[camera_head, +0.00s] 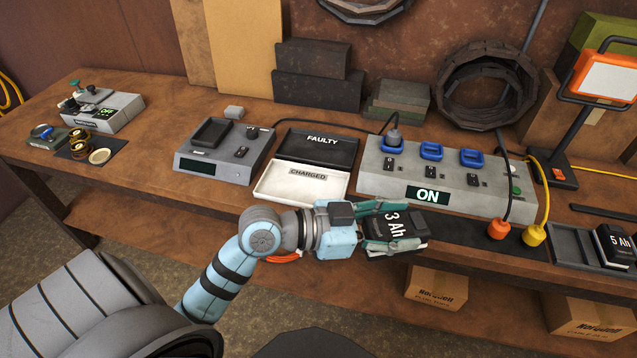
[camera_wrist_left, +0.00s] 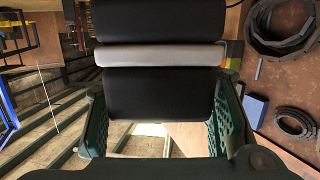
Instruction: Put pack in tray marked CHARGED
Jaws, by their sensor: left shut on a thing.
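My left gripper (camera_head: 392,222) is shut on a black battery pack (camera_head: 412,223) marked "3 Ah" and holds it in front of the power box, near the bench's front edge. In the left wrist view the pack (camera_wrist_left: 150,92) fills the space between the two green finger pads and shows a grey band. The white tray (camera_head: 302,182) marked "CHARGED" lies on the bench to the left of the gripper, and its floor looks empty. The black tray (camera_head: 318,150) marked "FAULTY" lies just behind it. My right gripper is not in view.
A grey charger (camera_head: 216,165) stands left of the trays. The grey power box (camera_head: 445,178) with an "ON" display, blue sockets and cables stands to their right. Another pack (camera_head: 614,244), marked "5 Ah", sits at the far right. Blocks and coiled hoses line the back.

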